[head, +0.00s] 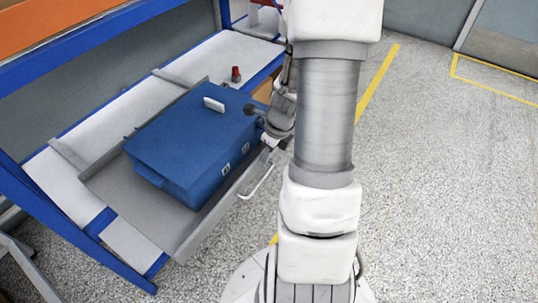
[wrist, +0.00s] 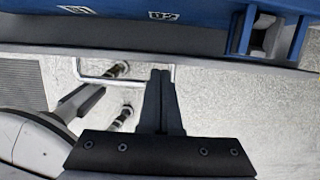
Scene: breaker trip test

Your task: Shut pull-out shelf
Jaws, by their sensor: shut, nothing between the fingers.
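The grey pull-out shelf (head: 150,215) stands out from the blue-framed bench in the head view, with a large blue case (head: 190,140) lying on it. A pale bar handle (head: 262,181) sticks out from the shelf's front edge. In the wrist view the shelf's front edge (wrist: 215,58) runs across below the case, and the handle (wrist: 90,79) shows as a thin metal loop. My gripper (wrist: 160,73) is shut and empty, its fingertips overlapping the right part of the handle in the picture. I cannot tell whether they touch it. My arm hides part of the head view.
The case carries a small white plate (head: 214,104) on top and labels on its front. A red-topped object (head: 236,74) stands on the bench's white surface (head: 215,62). Open speckled floor (head: 440,170) with yellow lines lies to the right.

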